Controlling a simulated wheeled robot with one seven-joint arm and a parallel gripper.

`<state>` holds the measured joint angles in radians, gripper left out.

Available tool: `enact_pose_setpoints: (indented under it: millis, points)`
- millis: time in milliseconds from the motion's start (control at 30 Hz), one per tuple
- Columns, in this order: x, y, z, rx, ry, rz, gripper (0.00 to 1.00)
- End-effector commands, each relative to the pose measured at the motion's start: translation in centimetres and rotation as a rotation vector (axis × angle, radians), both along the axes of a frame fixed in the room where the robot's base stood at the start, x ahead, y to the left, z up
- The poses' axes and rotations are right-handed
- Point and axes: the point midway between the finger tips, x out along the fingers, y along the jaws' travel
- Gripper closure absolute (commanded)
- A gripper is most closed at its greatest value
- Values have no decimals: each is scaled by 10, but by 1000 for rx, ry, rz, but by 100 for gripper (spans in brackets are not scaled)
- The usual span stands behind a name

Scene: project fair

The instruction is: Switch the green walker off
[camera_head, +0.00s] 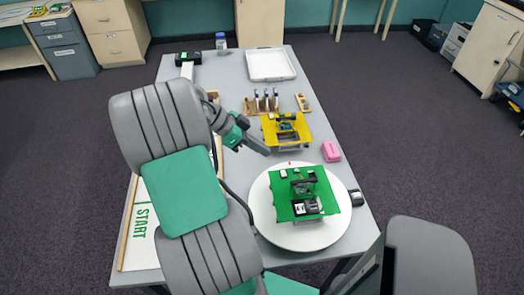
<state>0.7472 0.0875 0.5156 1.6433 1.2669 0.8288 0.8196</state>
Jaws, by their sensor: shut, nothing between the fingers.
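The green walker (284,205) is a flat green plate with dark and light parts on top, including a black and white block at its front. It sits on a round white turntable (269,228) near the front right of the table. A small red spot shows at its back edge. I cannot make out its switch or the switch's position. My gripper (262,149) is shut and empty, up and to the left of the green walker, apart from it. It points toward the gap between the green walker and a yellow walker (269,128).
The yellow walker stands behind the turntable. A white tray (270,66) and a tool holder (250,106) are further back. A START board (140,250) lies left, partly behind my arm.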

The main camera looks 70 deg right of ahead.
Motion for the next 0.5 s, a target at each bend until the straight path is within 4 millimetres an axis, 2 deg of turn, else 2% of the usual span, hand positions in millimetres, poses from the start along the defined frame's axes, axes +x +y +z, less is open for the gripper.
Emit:
enact_pose_setpoints:
  millis: [300, 500]
  points:
    - [-48, -18, -49, 3, 1, -3, 100]
    - [-48, -15, -80, 2, 1, 1, 100]
